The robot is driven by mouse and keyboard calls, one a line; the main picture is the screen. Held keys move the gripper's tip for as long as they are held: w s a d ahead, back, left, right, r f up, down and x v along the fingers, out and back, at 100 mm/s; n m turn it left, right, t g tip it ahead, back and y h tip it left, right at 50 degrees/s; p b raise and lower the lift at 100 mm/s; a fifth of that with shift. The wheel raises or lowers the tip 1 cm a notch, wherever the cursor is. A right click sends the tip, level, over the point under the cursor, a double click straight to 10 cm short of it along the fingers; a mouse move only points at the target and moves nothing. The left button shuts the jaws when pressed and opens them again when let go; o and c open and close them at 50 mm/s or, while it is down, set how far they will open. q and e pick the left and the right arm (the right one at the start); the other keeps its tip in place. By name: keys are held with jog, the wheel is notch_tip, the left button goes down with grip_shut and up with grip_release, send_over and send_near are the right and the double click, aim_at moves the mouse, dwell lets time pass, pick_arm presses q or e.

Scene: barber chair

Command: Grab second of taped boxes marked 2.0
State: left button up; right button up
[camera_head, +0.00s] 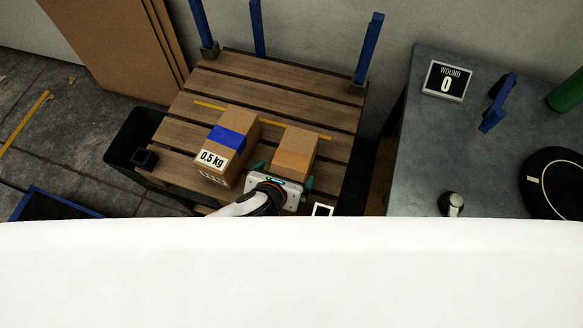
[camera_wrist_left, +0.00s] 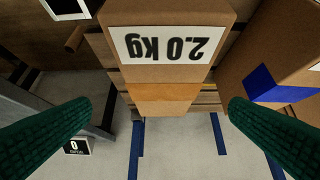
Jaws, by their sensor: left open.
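The box marked 2.0 kg (camera_wrist_left: 170,75) is brown cardboard with orange tape. In the head view this orange-taped box (camera_head: 293,152) stands on the wooden slatted platform (camera_head: 285,95). My left gripper (camera_head: 282,182) is open at the box's near side, its green fingers spread. In the left wrist view the box lies between the two fingers (camera_wrist_left: 160,106), with visible gaps on both sides. Its label appears upside down there. A second box marked 0.5 kg (camera_head: 235,160), with blue tape, stands just left of it; its side also shows in the wrist view (camera_wrist_left: 295,55). My right gripper is not in view.
Blue posts (camera_head: 368,48) rise at the platform's back. A grey counter (camera_head: 415,150) on the right holds a sign reading "WOUND 0" (camera_head: 446,81) and a round black device (camera_head: 555,185). A dark bin (camera_head: 125,140) stands left. The slats behind the boxes are clear.

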aim_at(293, 158)
pick_arm(q)
jog(key=x, duration=0.4)
jog(key=shift+a+b+x, duration=0.15)
jog(key=shift+b+x, duration=0.05)
jog(key=shift+x, duration=1.2)
jog(key=shift+a+b+x, duration=0.1)
jog(key=shift+b+x, duration=0.1)
jog(key=shift+x, duration=1.15)
jog(key=shift+w+r, duration=0.1)
jog(key=shift+w, duration=0.1)
jog(key=c, duration=1.8)
jog(key=shift+w+d+r, duration=0.1)
jog(key=shift+w+r, duration=0.05)
jog(key=shift+r, duration=0.15)
jog(key=shift+c, duration=0.6)
